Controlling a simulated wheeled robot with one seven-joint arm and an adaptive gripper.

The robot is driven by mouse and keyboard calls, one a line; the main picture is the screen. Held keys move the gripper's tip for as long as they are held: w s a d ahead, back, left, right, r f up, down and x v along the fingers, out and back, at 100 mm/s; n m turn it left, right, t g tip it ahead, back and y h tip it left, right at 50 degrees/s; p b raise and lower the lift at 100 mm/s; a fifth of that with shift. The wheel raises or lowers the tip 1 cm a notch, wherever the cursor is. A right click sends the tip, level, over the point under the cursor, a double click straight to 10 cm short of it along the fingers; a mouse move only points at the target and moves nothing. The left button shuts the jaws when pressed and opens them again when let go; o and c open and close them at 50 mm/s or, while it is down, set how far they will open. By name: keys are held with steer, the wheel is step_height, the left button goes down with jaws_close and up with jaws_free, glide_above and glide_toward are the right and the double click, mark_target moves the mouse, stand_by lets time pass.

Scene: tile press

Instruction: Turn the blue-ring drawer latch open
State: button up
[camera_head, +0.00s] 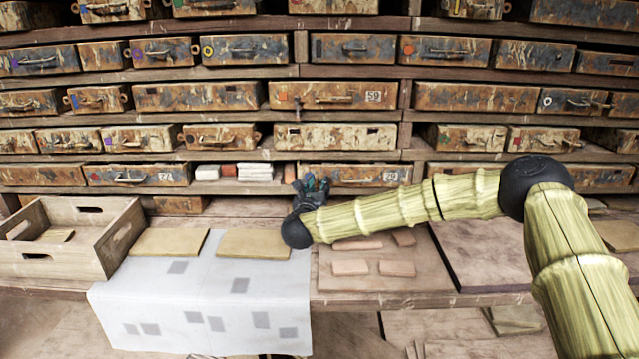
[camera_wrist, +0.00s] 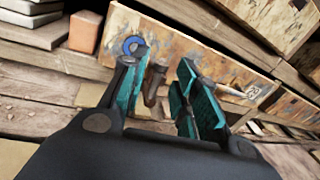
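In the wrist view a worn, rusty drawer (camera_wrist: 205,62) bears a blue ring (camera_wrist: 134,45) near its left end. A brown latch (camera_wrist: 155,84) shows beside the ring. My gripper (camera_wrist: 160,64) is open, with its two teal fingers apart and the latch visible between them. I cannot tell whether either finger touches the latch. In the head view the same drawer (camera_head: 385,176) is in the lowest full row, right of my gripper (camera_head: 314,184). The ring and latch are hidden there behind the gripper.
White and reddish blocks (camera_head: 255,172) fill the slot left of the drawer. On the bench stand a wooden crate (camera_head: 85,250), flat tan boards (camera_head: 255,243), a patterned cloth (camera_head: 205,300) and pink tiles (camera_head: 350,267). The drawer has a handle (camera_wrist: 232,91).

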steer(key=shift+w+d, duration=0.2)
steer(key=shift+w, duration=0.6)
jaws_close()
steer(key=shift+f, duration=0.15)
